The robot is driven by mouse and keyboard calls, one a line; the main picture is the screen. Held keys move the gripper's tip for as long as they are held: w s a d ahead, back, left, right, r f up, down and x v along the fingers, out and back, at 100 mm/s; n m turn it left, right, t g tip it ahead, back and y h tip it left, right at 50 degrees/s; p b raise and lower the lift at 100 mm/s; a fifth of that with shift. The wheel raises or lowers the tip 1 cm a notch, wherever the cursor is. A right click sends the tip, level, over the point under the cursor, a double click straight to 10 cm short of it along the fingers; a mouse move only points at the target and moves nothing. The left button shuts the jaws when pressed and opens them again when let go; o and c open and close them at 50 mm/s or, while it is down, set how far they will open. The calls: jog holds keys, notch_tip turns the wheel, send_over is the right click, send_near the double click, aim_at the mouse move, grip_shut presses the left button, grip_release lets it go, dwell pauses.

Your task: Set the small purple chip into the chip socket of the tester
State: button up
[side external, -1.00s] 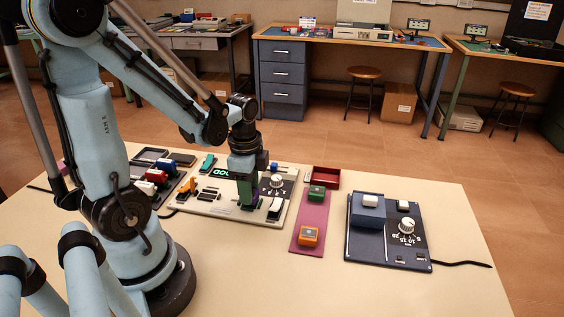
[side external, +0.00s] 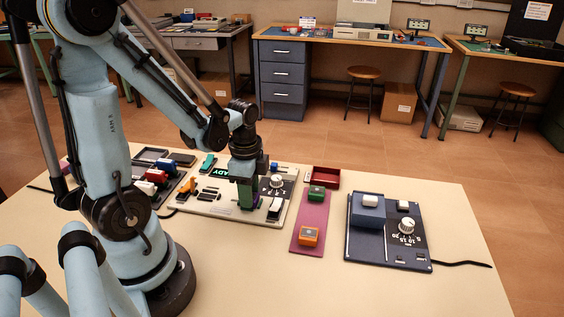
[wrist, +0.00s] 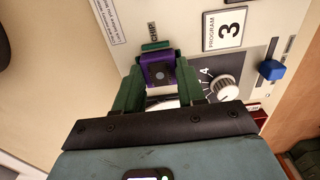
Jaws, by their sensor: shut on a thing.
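The cream tester panel (side external: 190,206) lies on the table below my gripper (side external: 247,197). My green fingers are shut on the small purple chip (wrist: 158,71), one on each side, as the wrist view shows. The chip is at the spot labelled CHIP on the tester, and a green edge (wrist: 155,46) shows just beyond it. My fingers and the chip hide the socket, so I cannot tell how deep the chip sits. The tester's display (side external: 223,172) is lit green, with letters ending in "ADY" in view.
A dial (side external: 277,181) and a white switch (side external: 275,207) stand close right of my gripper. A magenta strip (side external: 311,222) carries a green block and an orange block (side external: 308,236). A red tray (side external: 326,178) and a dark blue device (side external: 388,244) are farther right.

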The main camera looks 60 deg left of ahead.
jog(key=o, duration=1.4)
jog(key=shift+r, duration=0.15)
jog(key=shift+r, duration=3.6)
jog(key=shift+w+d+r+n+t, duration=0.2)
jog(key=shift+d+n+t, duration=0.1)
jog(key=shift+d, duration=0.1)
jog(key=shift+w+d+r+n+t, duration=0.5)
jog(key=shift+d+r+n+t, duration=0.2)
jog(key=shift+d+n+t, duration=0.6)
jog(key=shift+w+d+r+n+t, duration=0.6)
jog(key=shift+d+n+t, duration=0.3)
jog(key=shift+d+n, duration=0.75)
jog(key=shift+w+d+r+n+t, duration=0.45)
jog(key=shift+d+r+n+t, duration=0.3)
jog(key=shift+d+n+t, duration=0.65)
